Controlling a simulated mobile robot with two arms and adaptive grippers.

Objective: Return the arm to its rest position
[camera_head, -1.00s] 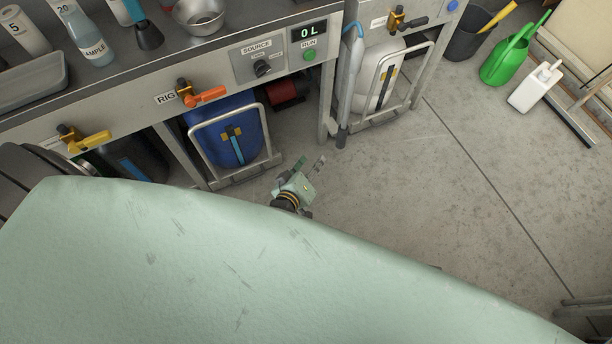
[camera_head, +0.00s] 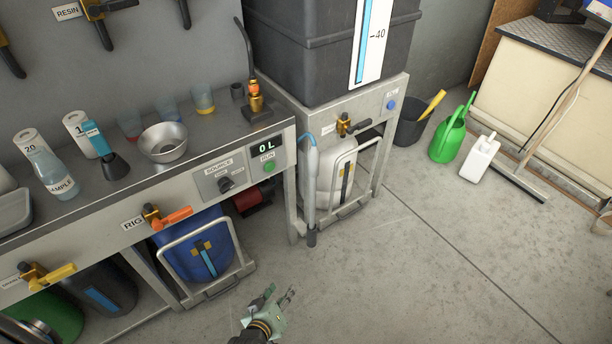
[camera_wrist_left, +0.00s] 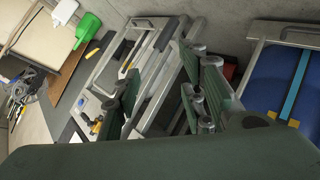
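My left gripper (camera_head: 281,292) shows at the bottom middle of the head view, above the bare floor in front of the bench. Its fingers are apart and nothing shows between them. In the left wrist view the gripper (camera_wrist_left: 157,85) also has its two green fingers spread wide and empty. My right gripper is in neither view.
The bench (camera_head: 100,215) carries a silver bowl (camera_head: 163,143) and an orange valve handle (camera_head: 172,217). A blue drum (camera_head: 200,250) stands underneath. A white container (camera_head: 335,175) sits under the tank stand. A green watering can (camera_head: 447,140) stands farther right.

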